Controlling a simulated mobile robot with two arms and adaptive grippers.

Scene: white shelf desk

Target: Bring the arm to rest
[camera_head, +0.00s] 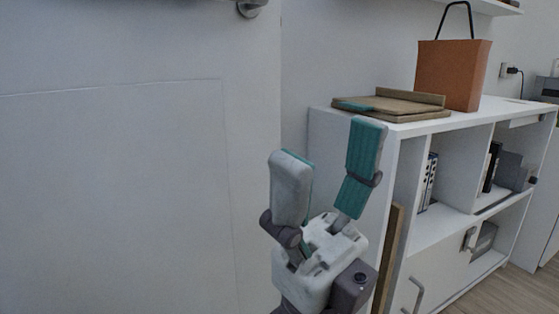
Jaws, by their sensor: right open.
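My right gripper (328,174) is in the lower middle of the head view, pointing up. Its two grey and teal fingers stand wide apart with nothing between them. It is in front of the left end of the white shelf desk (405,150) in the picture, and its right finger overlaps the desk's side panel. I cannot tell whether it touches the desk. My left gripper is not in view.
On the desk top lie a flat wooden board (400,106) and an orange-brown bag (452,75) with a black handle. Books (428,182) stand in the shelf. A white door (120,180) fills the left. Wooden floor (510,290) shows at lower right.

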